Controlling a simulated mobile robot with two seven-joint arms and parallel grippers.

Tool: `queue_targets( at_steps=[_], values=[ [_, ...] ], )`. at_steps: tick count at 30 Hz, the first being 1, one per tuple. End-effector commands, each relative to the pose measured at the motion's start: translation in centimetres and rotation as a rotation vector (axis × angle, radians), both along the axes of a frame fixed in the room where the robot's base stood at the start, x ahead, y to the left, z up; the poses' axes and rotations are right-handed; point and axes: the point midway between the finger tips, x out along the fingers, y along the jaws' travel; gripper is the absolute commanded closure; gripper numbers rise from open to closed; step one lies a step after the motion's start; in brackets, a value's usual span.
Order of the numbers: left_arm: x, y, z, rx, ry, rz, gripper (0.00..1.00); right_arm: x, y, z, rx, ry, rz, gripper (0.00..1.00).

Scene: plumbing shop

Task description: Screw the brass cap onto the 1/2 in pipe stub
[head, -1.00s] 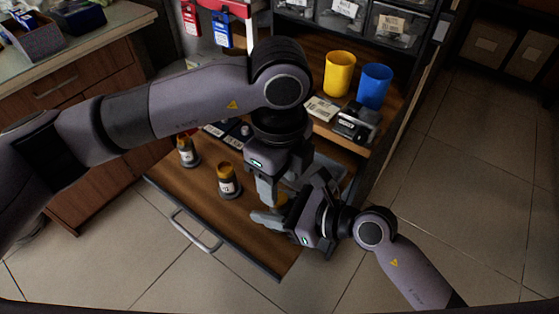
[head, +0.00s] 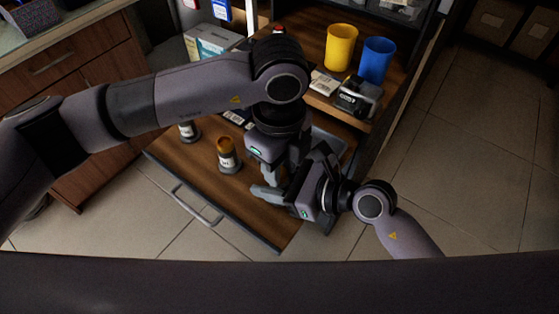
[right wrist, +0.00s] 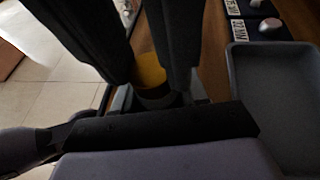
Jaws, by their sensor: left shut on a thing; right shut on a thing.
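My left gripper (head: 272,177) points down, directly above and close against my right gripper (head: 272,193), which reaches in from the right over the open drawer. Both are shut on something. An amber-topped, round piece (right wrist: 151,72), seemingly the pipe stub, shows between dark fingers in the right wrist view; the brass cap itself is hidden by the grippers. I cannot see whether cap and stub touch. An amber-topped stub with a white label (head: 228,156) stands upright on the drawer, left of the grippers. Another similar stub (head: 188,132) stands behind it, partly covered by my left arm.
A grey tray (right wrist: 270,100) lies beside the grippers in the drawer, near labels with small caps (right wrist: 258,28). A yellow cup (head: 341,48), a blue cup (head: 377,60) and a black device (head: 358,97) stand on the shelf behind. The drawer's front left is clear.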

Motion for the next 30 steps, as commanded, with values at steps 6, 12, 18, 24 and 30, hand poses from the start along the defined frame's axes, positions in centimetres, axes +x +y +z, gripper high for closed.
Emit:
queue_targets(
  at_steps=[6, 12, 18, 24, 30],
  values=[
    [0.00, 0.01, 0.00, 0.001, 0.001, -0.196, 1.00, -0.03, 0.00, -0.07, -0.002, 0.001, 0.001, 1.00],
    [-0.01, 0.00, 0.00, -0.001, 0.001, -0.227, 1.00, -0.03, 0.00, -0.07, -0.002, 0.001, 0.001, 1.00],
    [-0.01, 0.00, 0.00, -0.001, 0.001, -0.225, 0.50, -0.03, 0.00, -0.07, -0.002, 0.001, 0.001, 1.00],
    [-0.02, -0.07, 0.01, -0.003, 0.000, -0.225, 0.44, -0.05, 0.03, -0.07, -0.001, 0.001, 0.002, 1.00],
    [0.03, -0.15, 0.94, -0.004, -0.003, -0.226, 0.44, -0.09, 0.06, -0.06, 0.000, 0.001, 0.003, 1.00]
  ],
)
